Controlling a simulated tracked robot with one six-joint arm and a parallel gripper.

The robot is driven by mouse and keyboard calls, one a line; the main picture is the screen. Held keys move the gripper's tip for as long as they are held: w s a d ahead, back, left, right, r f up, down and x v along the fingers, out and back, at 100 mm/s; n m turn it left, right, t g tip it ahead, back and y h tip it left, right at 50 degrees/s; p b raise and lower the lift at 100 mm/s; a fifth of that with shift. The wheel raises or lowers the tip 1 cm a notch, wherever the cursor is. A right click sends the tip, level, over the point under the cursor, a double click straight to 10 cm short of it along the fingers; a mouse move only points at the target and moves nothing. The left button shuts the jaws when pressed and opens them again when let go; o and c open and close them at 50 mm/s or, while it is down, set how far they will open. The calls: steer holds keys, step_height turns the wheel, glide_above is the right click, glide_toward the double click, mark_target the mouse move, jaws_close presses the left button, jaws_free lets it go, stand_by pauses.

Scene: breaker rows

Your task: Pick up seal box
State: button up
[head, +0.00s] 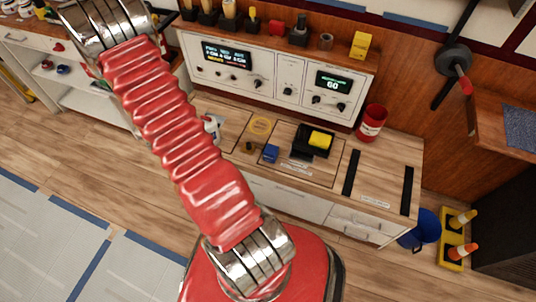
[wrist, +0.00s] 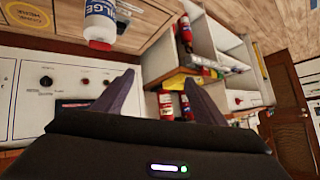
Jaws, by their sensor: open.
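No label marks the seal box for certain. A yellow block (head: 320,140) sits in a black open holder (head: 300,138) on the bench. A small blue box (head: 271,153) stands left of it, and an upright yellow box (head: 361,45) stands on the shelf above the instrument panels. My gripper (wrist: 160,95) shows in the wrist view with its two dark fingers apart and nothing between them. In the head view my gripper is out of sight; only my red arm shows, crossing the picture. In the wrist view a white bottle with a blue label (wrist: 100,22) is beyond the fingers.
The wooden bench (head: 385,165) also carries a red can (head: 372,122) at its back right. Instrument panels (head: 285,83) stand behind it. A blue bucket (head: 422,230) and orange cones are on the floor at right. In the wrist view white shelving (wrist: 205,45) holds red cylinders.

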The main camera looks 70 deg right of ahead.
steer(key=s+d+f+m+g+h, duration=0.2)
steer(key=s+d+f, duration=0.3)
steer(key=s+f, duration=0.3)
steer(key=m+g+h, duration=0.3)
steer(key=g+h, duration=0.1)
steer(key=g, duration=0.1)
glide_toward(269, 156)
steer(key=f+x, duration=0.1)
steer(key=x, duration=0.2)
steer(key=shift+w+r, duration=0.15)
steer(key=shift+x, duration=4.25)
steer(key=shift+d+r, duration=0.1)
steer(key=shift+r, duration=0.05)
